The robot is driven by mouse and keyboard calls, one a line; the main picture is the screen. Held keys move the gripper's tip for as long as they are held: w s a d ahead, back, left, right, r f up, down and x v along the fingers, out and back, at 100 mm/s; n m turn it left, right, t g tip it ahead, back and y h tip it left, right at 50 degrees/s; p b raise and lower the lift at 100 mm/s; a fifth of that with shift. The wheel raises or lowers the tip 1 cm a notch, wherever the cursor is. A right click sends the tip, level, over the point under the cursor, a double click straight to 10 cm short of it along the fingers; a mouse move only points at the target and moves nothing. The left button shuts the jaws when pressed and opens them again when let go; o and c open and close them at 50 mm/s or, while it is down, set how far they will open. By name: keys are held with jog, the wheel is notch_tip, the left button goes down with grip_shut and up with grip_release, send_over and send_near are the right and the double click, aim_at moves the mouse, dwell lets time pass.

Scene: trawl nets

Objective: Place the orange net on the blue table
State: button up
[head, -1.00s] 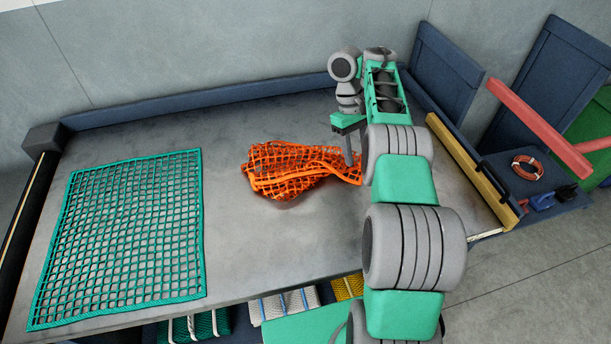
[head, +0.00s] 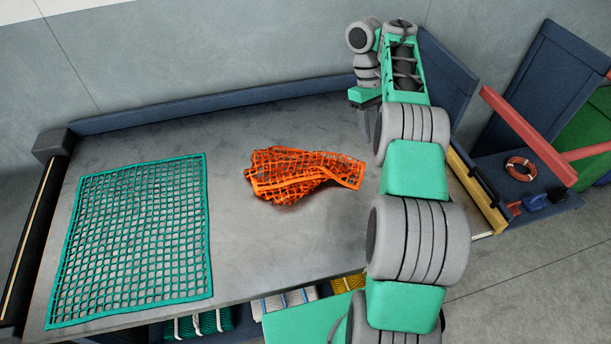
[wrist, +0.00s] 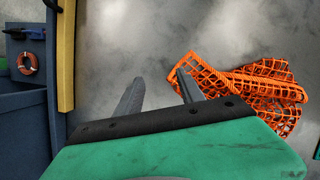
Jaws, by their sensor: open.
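The orange net (head: 300,175) lies crumpled in folds on the grey top of the table (head: 235,235), right of its middle. In the wrist view the orange net (wrist: 250,90) is to the right of my gripper. My gripper (wrist: 158,92) is open, with its two fingers apart and nothing between them. One finger overlaps the net's near corner in that view; I cannot tell whether they touch. In the head view my gripper (head: 368,118) is above the table at the net's upper right, partly hidden by my arm.
A green net (head: 135,240) lies spread flat on the table's left side. A yellow bar (head: 477,190) edges the table's right end. Beyond it are an orange ring (head: 521,168) and red beams (head: 530,135). Folded nets (head: 290,300) sit below the front edge.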

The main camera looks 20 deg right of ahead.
jog(key=shift+w+a+f, duration=0.1)
jog(key=shift+a+f, duration=0.05)
jog(key=shift+a, duration=0.2)
jog(key=c, duration=0.3)
jog(key=w+a+f, duration=0.1)
jog(key=w+a, duration=0.1)
jog(key=a, duration=0.7)
jog(key=w+a+f, duration=0.1)
jog(key=w+a, duration=0.1)
jog(key=a, duration=0.6)
jog(key=w+a+f, duration=0.1)
jog(key=a, duration=0.8)
jog(key=shift+w+a+f, duration=0.1)
jog(key=shift+w+a, duration=0.25)
jog(key=shift+w, duration=0.05)
grip_shut()
jog(key=shift+w+a+f, duration=0.15)
jog(key=shift+a+f, duration=0.5)
jog(key=shift+f, duration=0.3)
jog(key=shift+d+f, duration=0.15)
jog(key=shift+f, duration=0.3)
jog(key=shift+f, duration=0.1)
notch_tip(320, 180, down, 5)
jog(key=b, duration=0.5)
jog(key=shift+b, duration=0.3)
jog(key=shift+r, duration=0.2)
